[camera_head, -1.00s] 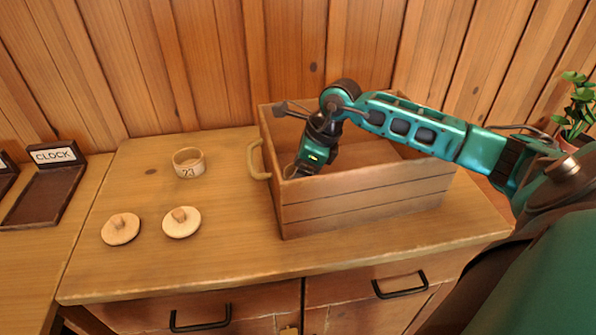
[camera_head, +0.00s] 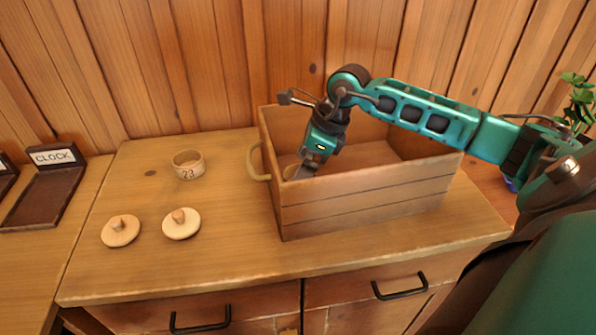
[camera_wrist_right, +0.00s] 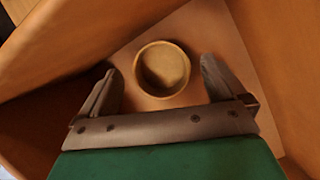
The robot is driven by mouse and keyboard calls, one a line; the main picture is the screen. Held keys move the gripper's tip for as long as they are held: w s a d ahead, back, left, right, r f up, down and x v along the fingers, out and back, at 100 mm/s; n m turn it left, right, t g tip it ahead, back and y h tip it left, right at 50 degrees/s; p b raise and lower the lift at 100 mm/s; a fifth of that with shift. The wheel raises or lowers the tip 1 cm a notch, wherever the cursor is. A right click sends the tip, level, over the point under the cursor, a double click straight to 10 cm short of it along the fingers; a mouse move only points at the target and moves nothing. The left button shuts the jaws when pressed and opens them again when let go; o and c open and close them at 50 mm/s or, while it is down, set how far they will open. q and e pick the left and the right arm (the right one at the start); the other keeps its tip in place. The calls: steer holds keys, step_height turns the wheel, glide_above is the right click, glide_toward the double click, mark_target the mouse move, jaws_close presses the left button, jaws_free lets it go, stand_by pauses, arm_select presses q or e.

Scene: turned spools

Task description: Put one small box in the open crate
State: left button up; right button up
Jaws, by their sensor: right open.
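The open wooden crate (camera_head: 365,196) stands on the cabinet top, with a rope handle on its left side. My right gripper (camera_head: 307,168) reaches down into the crate's left part. In the right wrist view my right gripper (camera_wrist_right: 158,85) is open, with its fingers apart. A small round open box (camera_wrist_right: 162,70) stands on the crate floor, just beyond and between the fingertips, not gripped. Another small round box (camera_head: 188,164), marked 23, stands left of the crate, without a lid.
Two round knobbed lids (camera_head: 121,230) (camera_head: 181,223) lie on the cabinet top at the front left. A dark tray labelled CLOCK (camera_head: 42,197) is at far left. A plant (camera_head: 580,100) is at far right. The crate walls stand close around my gripper.

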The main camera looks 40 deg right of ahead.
steer(key=v, duration=0.9)
